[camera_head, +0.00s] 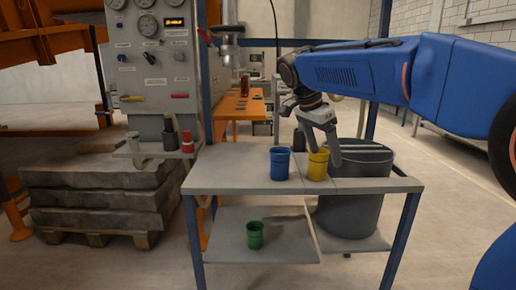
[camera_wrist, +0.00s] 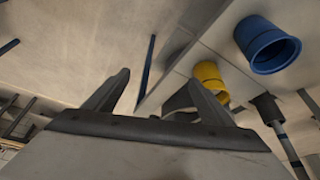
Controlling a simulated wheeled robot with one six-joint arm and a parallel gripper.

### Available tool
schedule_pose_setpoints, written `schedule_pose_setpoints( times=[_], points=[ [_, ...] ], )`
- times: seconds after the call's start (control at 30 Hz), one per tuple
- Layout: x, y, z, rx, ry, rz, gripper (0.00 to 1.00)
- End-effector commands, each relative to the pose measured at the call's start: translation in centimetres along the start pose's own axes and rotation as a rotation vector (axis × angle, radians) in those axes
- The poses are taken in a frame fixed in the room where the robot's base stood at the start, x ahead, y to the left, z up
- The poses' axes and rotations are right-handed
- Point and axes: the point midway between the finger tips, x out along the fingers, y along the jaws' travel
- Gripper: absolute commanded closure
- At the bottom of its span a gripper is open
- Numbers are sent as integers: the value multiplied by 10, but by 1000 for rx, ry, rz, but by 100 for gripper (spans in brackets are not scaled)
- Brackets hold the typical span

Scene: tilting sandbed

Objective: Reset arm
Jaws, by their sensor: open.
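My gripper (camera_head: 325,156) hangs from the blue arm, pointing down over the right part of the table top. It is open, and nothing shows between its fingers in the wrist view (camera_wrist: 156,78). A yellow cup (camera_head: 317,167) stands upright on the table close beside the fingers. In the wrist view the yellow cup (camera_wrist: 209,74) is beyond the right finger, which partly covers it. I cannot tell whether they touch. A blue cup (camera_head: 280,165) stands upright left of the yellow one; it also shows in the wrist view (camera_wrist: 265,42).
The grey table top (camera_head: 228,178) is clear at its left. A green cup (camera_head: 255,236) stands on the lower shelf (camera_head: 285,243). A large dark bin (camera_head: 365,205) stands behind the table's right side. A control panel (camera_head: 152,75) and stacked slabs (camera_head: 95,195) are at left.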

Motion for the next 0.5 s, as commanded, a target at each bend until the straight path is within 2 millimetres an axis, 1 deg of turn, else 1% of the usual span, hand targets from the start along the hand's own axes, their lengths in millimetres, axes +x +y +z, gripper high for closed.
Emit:
schedule_pose_setpoints(
  times=[0.27,0.5],
  points=[
    [6,20,-3,-62,-18,-15,24],
    [14,48,-4,-149,-41,-41,24]
  ],
)
